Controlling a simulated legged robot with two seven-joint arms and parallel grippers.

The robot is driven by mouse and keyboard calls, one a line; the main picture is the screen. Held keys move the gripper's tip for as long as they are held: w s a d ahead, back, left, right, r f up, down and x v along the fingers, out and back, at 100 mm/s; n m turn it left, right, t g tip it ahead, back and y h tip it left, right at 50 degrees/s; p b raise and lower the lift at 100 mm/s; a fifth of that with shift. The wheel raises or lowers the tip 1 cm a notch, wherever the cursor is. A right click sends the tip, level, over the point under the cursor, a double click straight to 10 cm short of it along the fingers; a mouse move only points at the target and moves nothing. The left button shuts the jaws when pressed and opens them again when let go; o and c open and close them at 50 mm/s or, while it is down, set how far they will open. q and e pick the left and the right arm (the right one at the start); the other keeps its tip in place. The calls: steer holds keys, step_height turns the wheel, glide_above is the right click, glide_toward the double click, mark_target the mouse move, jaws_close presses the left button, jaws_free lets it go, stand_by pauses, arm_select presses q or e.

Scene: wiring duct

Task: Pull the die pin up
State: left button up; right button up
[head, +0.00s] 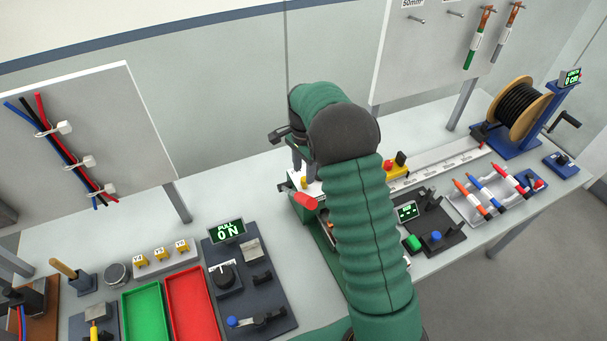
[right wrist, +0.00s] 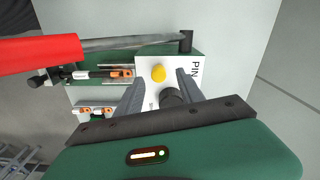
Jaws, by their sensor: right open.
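The die pin shows a round yellow knob (right wrist: 158,73) on a white plate lettered PIN (right wrist: 174,66) in the right wrist view. The plate sits on a green press body (right wrist: 100,68). My right gripper (right wrist: 158,84) is open, with one finger on each side of the knob in that view; I cannot tell whether they touch it. In the head view my right gripper (head: 302,168) points down over the press, and the yellow knob (head: 304,182) shows just below it. My own arm hides much of the press there. My left gripper is not in view.
A red lever handle (right wrist: 38,54) on a grey bar runs close beside the plate; it also shows in the head view (head: 305,201). A yellow box with a red button (head: 397,165) stands right of my arm. A red tray (head: 190,300) and green tray (head: 146,312) lie at left.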

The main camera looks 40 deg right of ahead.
mark_target(304, 183)
steer(key=f, duration=0.2)
steer(key=shift+d+f, duration=0.3)
steer(key=shift+d, duration=0.1)
steer(key=shift+s+f, duration=0.15)
steer(key=shift+f, duration=0.15)
steer(key=shift+a+r, duration=0.1)
steer(key=shift+a, duration=0.15)
steer(key=shift+c, duration=0.4)
steer(key=shift+a, duration=0.15)
steer(key=shift+c, duration=2.3)
jaws_close()
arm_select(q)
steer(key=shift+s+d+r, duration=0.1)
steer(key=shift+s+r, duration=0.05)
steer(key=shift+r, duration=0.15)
arm_select(e)
steer(key=shift+r, duration=0.1)
